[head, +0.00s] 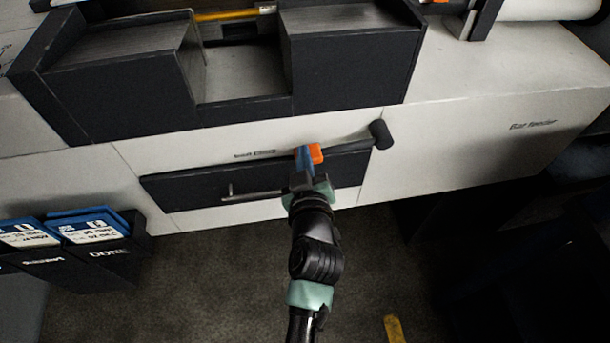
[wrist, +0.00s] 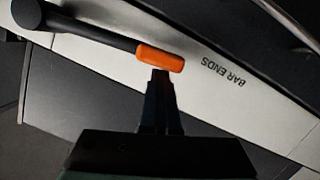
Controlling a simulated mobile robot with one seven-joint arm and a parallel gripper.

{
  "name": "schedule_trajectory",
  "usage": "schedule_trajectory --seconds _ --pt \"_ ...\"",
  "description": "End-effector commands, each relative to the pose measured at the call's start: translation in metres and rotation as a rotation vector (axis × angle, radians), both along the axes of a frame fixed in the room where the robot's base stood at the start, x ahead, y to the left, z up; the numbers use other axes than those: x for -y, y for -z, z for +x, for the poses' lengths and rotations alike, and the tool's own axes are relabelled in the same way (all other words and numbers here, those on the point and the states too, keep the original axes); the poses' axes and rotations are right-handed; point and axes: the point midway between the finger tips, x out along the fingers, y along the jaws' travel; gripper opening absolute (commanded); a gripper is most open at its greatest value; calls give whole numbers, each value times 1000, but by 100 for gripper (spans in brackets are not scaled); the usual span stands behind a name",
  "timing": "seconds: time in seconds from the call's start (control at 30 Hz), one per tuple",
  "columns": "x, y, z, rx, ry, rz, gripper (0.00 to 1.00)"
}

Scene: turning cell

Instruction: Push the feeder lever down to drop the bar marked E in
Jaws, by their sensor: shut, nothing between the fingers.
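The feeder lever shows in the head view as a dark arm (head: 350,146) running left from a black round end (head: 381,135) to an orange grip (head: 316,153). In the wrist view the lever's dark arm (wrist: 92,32) crosses the upper left and ends in the orange grip (wrist: 160,58). My gripper (head: 303,153) is shut and empty, with its fingertips right at the grip. In the wrist view its tips (wrist: 160,75) meet the grip's edge; I cannot tell whether they touch it. I see no bar marked E.
A dark drawer front (head: 190,187) with a bar handle (head: 250,194) lies below and left of the lever. Above are dark housings (head: 345,55) and a yellow bar (head: 232,13). Blue-edged cards stand in dark holders (head: 125,258) at left. The white panel (head: 470,150) at right is clear.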

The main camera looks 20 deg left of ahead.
Motion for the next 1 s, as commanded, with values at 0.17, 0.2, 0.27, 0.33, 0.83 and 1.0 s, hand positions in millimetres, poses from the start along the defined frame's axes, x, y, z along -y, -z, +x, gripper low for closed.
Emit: schedule_trajectory --seconds 0.17,0.2,0.27,0.33,0.83,1.0 --pt "13 -7 -27 -6 -2 -2 0" --pt "17 -8 -34 -6 0 -1 0" --pt "22 -12 -43 -5 -1 0 0" --pt "28 -14 -54 -5 -1 0 0" --pt "46 -28 -84 1 -2 1 0" --pt "52 -77 -62 74 41 40 0"
